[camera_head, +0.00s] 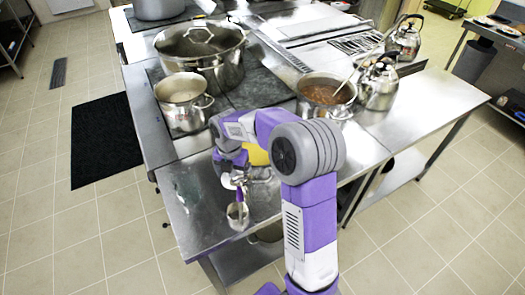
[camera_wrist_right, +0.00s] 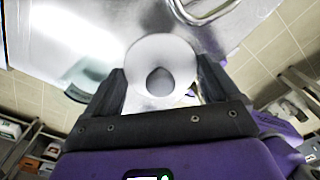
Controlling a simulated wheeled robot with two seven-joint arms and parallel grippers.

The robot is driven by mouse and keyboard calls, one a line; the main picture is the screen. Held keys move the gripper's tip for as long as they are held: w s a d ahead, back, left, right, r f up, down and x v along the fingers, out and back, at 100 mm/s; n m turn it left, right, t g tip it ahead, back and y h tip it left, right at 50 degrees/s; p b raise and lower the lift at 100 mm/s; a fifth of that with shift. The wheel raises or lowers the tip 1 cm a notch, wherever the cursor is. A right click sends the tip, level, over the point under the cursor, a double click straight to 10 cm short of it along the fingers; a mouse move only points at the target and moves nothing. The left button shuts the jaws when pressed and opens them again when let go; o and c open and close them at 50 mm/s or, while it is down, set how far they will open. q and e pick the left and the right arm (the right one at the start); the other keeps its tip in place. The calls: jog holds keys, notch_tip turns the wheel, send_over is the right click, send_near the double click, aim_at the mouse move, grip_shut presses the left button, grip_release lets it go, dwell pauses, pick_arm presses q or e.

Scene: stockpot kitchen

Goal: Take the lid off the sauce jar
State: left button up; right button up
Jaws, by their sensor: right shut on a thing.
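In the right wrist view, a pale round lid (camera_wrist_right: 145,52) with a dark centre spot sits between the two fingers of my right gripper (camera_wrist_right: 165,85). The fingers are shut on it from both sides. The jar below it is hidden, so I cannot tell whether the lid still rests on the jar. In the head view, my right arm reaches over the near end of the steel counter, and its links hide most of the gripper and the lid. My left gripper is not in view.
A small metal cup (camera_head: 237,220) with utensils stands at the counter's near edge (camera_head: 205,240). A pale-filled pot (camera_head: 184,114), a large lidded pot (camera_head: 225,72), a brown-filled pot (camera_head: 313,108) and a kettle (camera_head: 377,92) stand farther back.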

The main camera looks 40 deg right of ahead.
aim_at(234, 179)
jog(key=shift+w+f, duration=0.35)
jog(key=shift+f, duration=0.5)
jog(key=f, duration=0.2)
jog(key=f+b, duration=0.1)
jog(key=f, duration=0.1)
jog(key=shift+s, duration=0.3)
notch_tip(234, 179, down, 4)
jog(key=shift+r+b, duration=0.15)
jog(key=shift+b, duration=0.35)
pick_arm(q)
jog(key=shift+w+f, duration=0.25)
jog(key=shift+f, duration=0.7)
pick_arm(e)
jog(key=shift+w+f, duration=0.15)
jog(key=shift+f, duration=0.05)
jog(key=shift+f, duration=0.2)
jog(key=o, duration=0.9)
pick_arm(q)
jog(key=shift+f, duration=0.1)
pick_arm(e)
jog(key=shift+r, duration=0.1)
